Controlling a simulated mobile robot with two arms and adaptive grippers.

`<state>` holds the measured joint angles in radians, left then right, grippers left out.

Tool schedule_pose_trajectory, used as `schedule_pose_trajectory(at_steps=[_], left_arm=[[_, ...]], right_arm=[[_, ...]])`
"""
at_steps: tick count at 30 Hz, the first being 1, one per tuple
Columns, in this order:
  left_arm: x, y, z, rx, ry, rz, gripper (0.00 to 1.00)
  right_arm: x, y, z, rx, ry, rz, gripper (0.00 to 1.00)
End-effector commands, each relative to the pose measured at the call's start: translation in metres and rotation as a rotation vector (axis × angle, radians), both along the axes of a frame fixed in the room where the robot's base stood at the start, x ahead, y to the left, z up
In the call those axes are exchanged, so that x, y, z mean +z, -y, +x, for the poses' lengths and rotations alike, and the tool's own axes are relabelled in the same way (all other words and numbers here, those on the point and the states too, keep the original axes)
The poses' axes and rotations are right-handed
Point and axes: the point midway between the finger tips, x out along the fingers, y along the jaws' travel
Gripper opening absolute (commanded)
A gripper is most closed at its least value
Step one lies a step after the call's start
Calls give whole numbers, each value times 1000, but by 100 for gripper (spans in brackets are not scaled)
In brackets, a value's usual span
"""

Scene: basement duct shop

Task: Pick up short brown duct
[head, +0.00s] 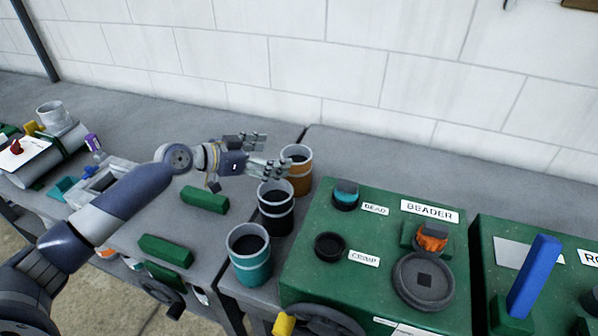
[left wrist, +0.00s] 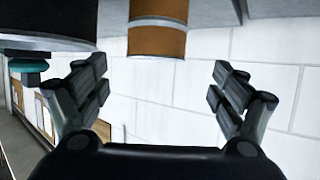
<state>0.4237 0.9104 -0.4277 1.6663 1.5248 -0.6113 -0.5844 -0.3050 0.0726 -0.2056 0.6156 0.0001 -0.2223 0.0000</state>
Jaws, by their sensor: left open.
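The short brown duct (head: 297,170) stands upright on the bench, at the back of a row of short ducts. A grey band runs around it below the rim. My left gripper (head: 270,154) reaches in from the left, open and empty, its fingers just left of the brown duct's upper part. In the left wrist view the brown duct (left wrist: 157,40) shows at the top centre, between the lines of the two spread fingers (left wrist: 160,85) but beyond them. I cannot tell the exact gap. My right gripper is in neither view.
A black duct (head: 276,212) stands close in front of the brown one, and a teal duct (head: 250,260) nearer still. The green beader machine (head: 375,285) is close on the right. Green blocks (head: 204,199) lie on the left bench. A white block wall (head: 400,70) rises behind.

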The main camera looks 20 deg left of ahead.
Motion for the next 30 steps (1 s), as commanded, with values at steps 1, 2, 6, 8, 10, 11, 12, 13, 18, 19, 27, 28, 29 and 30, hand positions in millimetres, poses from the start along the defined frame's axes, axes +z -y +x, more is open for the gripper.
schedule_pose_trajectory(at_steps=[1, 2, 6, 8, 10, 11, 12, 13, 18, 19, 27, 28, 29, 30], left_arm=[[0, 5, 6, 1, 1, -4, 88], [-1, 6, 9, 2, 1, -2, 88], [-7, 13, 17, 0, 1, -1, 88], [-8, 15, 18, 0, 1, -1, 88], [-9, 18, 21, 0, -1, -1, 88], [-9, 20, 23, 0, -1, -1, 88], [-10, 24, 26, 0, 0, -1, 88], [-11, 27, 28, 0, -1, -2, 88], [-22, 41, 43, 1, 0, -1, 88], [-24, 42, 45, 2, 0, -2, 88], [-30, 48, 52, 1, 0, 2, 88], [-30, 48, 52, 1, 0, 2, 88], [-30, 48, 52, 1, 1, 1, 88], [-30, 48, 52, 1, 1, 1, 88]], right_arm=[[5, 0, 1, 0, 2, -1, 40], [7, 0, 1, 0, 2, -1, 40], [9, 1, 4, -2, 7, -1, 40], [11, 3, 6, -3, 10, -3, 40], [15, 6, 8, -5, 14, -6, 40], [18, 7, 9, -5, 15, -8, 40], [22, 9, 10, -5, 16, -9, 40], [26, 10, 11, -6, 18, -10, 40], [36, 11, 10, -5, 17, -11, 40], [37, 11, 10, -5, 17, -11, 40], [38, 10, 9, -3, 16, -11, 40], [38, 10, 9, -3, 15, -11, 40], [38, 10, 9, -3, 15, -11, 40], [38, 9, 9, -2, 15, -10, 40]])
